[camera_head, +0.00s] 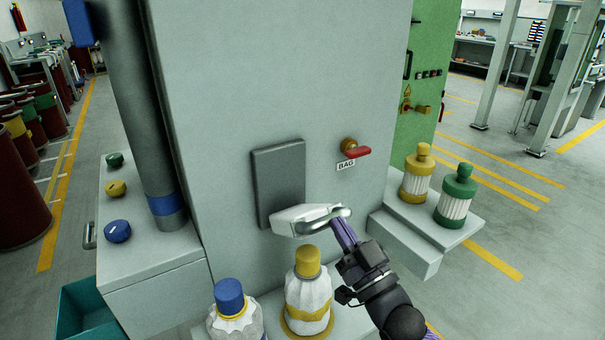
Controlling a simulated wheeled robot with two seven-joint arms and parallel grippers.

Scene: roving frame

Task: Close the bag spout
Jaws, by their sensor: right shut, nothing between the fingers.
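The grey machine (230,90) fills the middle of the view. On its front is a dark grey plate (279,180) with a pale spout-like part (296,219) at its lower edge. A grey loop-shaped piece (312,228) shows at that part's right end. My left gripper is not in view.
Below stand a yellow-capped container (308,295) and a blue-capped one (233,312). A yellow bottle (418,176) and green bottle (456,198) stand on a right ledge. A grey pipe (140,100) and several coloured knobs are left. Open floor lies to the right.

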